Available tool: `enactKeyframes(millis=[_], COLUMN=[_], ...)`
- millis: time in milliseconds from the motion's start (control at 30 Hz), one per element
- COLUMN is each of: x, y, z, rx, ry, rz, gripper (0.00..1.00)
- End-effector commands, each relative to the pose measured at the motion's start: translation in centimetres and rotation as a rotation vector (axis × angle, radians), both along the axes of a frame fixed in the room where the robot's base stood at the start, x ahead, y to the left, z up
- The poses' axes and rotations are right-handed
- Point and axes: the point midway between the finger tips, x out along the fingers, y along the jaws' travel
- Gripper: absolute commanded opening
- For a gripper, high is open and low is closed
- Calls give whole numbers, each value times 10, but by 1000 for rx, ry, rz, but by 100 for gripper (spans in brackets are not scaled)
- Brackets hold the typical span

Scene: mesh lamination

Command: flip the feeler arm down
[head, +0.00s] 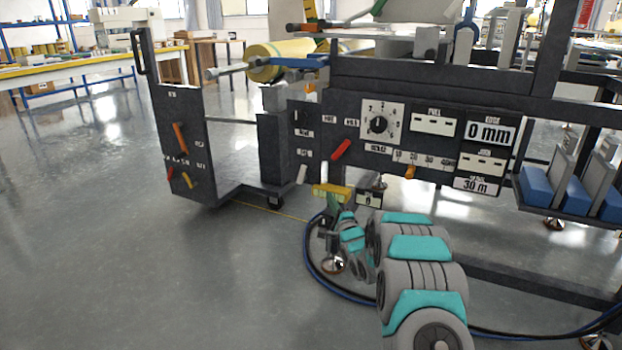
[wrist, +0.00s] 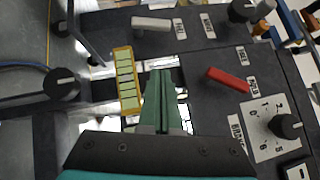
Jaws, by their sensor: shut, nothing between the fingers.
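My gripper (head: 334,203) is low in front of the machine's dark panel, its green fingers pointing at it. In the wrist view the fingers (wrist: 160,84) are together and empty. A yellow strip with pale windows (wrist: 127,82) is just left of the fingertips; it also shows in the head view (head: 331,191). I cannot tell whether they touch. No part is readably marked as the feeler arm. A blue arm (head: 290,61) lies near level beside the yellow roll (head: 268,67) at the upper left of the machine, well above my gripper.
A red lever (wrist: 227,80) is right of the fingers, with a white lever (wrist: 152,23) above and a dial (wrist: 287,126) beyond. A side panel (head: 180,140) with coloured levers stands at left. A dark cable (head: 308,250) curves around my arm. The floor at left is clear.

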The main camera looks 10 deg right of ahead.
Motion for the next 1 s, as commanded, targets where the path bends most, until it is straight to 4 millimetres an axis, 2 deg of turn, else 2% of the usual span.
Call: enactKeyframes(millis=[367, 1000], x=[4, 77], y=[1, 14], z=[2, 16], rx=[-2, -4], ry=[-2, -2], rz=[-1, 0], gripper=[0, 0])
